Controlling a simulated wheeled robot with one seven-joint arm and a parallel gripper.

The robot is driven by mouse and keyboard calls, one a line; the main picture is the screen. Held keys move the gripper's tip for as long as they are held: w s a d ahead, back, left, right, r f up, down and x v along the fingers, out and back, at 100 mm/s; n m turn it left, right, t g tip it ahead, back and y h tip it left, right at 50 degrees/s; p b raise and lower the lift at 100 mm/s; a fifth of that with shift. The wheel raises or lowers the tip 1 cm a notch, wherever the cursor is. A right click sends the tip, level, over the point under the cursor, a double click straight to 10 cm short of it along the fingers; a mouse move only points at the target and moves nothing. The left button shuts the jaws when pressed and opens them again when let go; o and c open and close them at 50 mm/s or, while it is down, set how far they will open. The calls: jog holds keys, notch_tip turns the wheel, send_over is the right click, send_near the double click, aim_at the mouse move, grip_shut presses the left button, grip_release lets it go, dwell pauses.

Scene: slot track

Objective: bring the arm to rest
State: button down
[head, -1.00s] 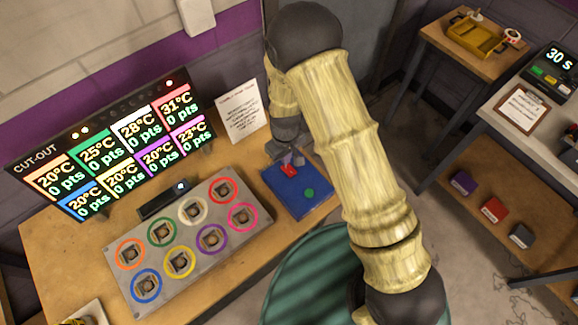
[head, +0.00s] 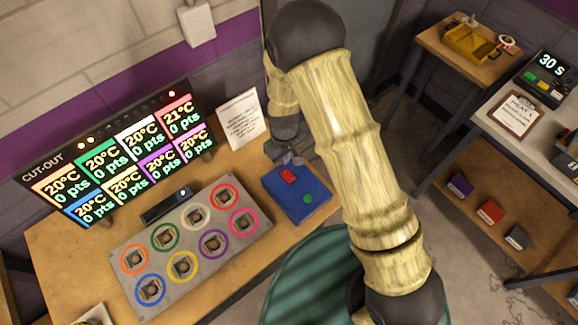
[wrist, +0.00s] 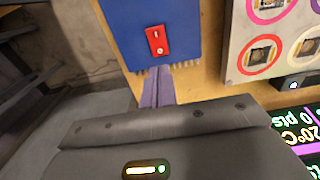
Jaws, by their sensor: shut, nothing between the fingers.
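My gripper (head: 290,159) is shut and empty, its fingertips pointing down just behind the back edge of a blue control box (head: 283,198). In the wrist view the closed fingers (wrist: 157,72) end close to the box's edge; whether they touch it I cannot tell. The box carries a red rocker switch (head: 288,176) and a green button (head: 308,198). The red switch also shows beyond the fingertips in the wrist view (wrist: 157,41). My arm is bent, reaching down over the wooden table (head: 65,262).
A grey plate (head: 215,268) with several ringed slots lies left of the box. A CUT-OUT display (head: 105,165) stands behind it, reading about 20°C and 0 pts. A paper notice (head: 238,119) leans near my gripper. Benches with a timer (head: 548,80) stand at right.

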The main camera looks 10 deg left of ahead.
jog(key=w+d+r+m+t+b, duration=0.1)
jog(key=d+r+m, duration=0.4)
jog(key=d+r, duration=0.75)
jog(key=s+d+r+m+t+b, duration=0.1)
jog(key=s+d+r+m, duration=0.4)
jog(key=d, duration=0.8)
jog(key=s+r, duration=0.2)
jog(key=s, duration=0.1)
jog(key=shift+s+r+t+b, duration=0.15)
jog(key=shift+r+t+b, duration=0.15)
jog(key=shift+d, duration=0.1)
